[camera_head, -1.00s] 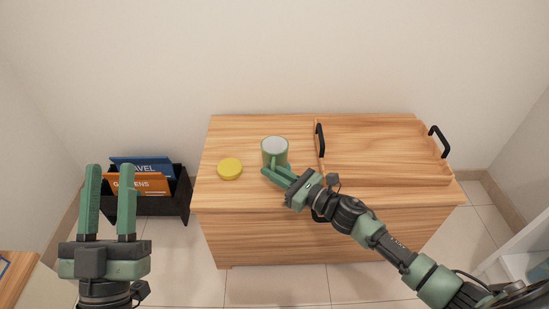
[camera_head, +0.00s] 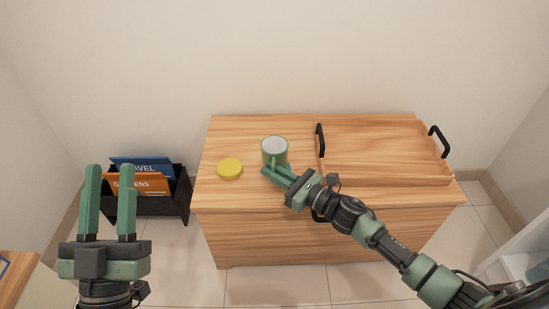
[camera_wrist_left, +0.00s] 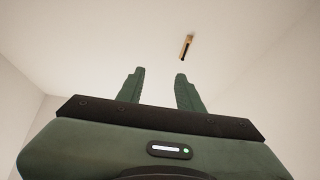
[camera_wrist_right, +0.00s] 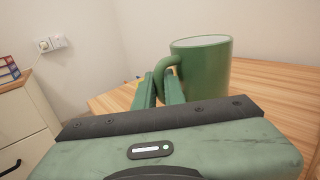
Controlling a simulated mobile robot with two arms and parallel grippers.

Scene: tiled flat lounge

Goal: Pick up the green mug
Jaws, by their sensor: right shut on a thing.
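The green mug (camera_head: 275,150) stands upright on the wooden cabinet top, left of the tray, with its handle toward me. It also shows in the right wrist view (camera_wrist_right: 205,70), with its handle (camera_wrist_right: 168,80) between the fingers. My right gripper (camera_head: 273,172) is shut on the mug's handle; the fingers show close together in the right wrist view (camera_wrist_right: 160,85). My left gripper (camera_head: 110,170) is open and empty, raised on the left with its fingers pointing up. Its spread fingers also show in the left wrist view (camera_wrist_left: 158,85).
A yellow round lid or disc (camera_head: 230,169) lies left of the mug. A wooden tray (camera_head: 380,177) with black handles takes up the right of the cabinet top (camera_head: 225,140). A black rack (camera_head: 160,206) with books stands on the floor to the left.

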